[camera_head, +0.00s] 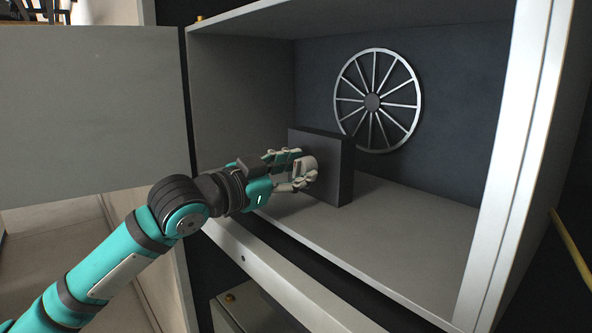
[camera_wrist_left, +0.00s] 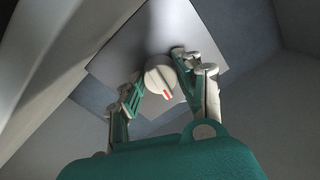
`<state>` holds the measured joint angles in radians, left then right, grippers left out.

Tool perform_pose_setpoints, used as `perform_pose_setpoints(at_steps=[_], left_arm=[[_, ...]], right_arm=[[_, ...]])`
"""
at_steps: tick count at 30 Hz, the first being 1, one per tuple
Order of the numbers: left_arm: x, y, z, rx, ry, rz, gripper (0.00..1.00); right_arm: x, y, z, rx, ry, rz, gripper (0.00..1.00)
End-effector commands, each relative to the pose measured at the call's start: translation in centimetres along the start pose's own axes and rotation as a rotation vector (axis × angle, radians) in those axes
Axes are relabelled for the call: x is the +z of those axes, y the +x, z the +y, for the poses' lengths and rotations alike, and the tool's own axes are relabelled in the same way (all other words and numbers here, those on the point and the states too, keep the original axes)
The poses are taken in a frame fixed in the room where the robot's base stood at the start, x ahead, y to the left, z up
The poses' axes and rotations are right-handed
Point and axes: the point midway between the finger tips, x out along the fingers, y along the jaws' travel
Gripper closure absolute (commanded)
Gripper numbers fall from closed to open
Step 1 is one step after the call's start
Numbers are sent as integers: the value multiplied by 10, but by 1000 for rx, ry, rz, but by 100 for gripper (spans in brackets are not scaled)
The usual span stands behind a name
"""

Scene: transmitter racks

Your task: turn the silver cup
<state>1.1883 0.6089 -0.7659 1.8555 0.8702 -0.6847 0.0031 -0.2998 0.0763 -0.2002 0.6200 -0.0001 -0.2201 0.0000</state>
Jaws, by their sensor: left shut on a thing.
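The silver cup (camera_wrist_left: 158,72) shows as a round, pale, knob-like piece with a red mark on its face. It sits on the face of a grey box (camera_head: 322,170) inside an open cabinet. In the wrist view the flat plate of the box (camera_wrist_left: 215,35) lies behind the cup. My left gripper (camera_head: 292,170) reaches in from the left and is shut on the cup. Its fingers (camera_wrist_left: 160,80) stand on both sides of the cup in the wrist view. In the head view the fingers partly hide the cup. My right gripper is not in view.
A spoked metal wheel (camera_head: 373,102) is on the cabinet's back wall. The cabinet's open door (camera_head: 90,110) is at the left, and its light frame edge (camera_head: 515,170) is at the right. The cabinet floor (camera_head: 400,225) is bare right of the box.

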Motion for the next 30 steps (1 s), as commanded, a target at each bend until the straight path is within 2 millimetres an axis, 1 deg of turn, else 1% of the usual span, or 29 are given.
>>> perform_pose_setpoints(at_steps=[11, 30], left_arm=[[0, 0, 0, -5, 353, 16, 98], [1, 0, -1, -11, 961, 42, 98]], right_arm=[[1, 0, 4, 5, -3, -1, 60], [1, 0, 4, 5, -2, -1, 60]])
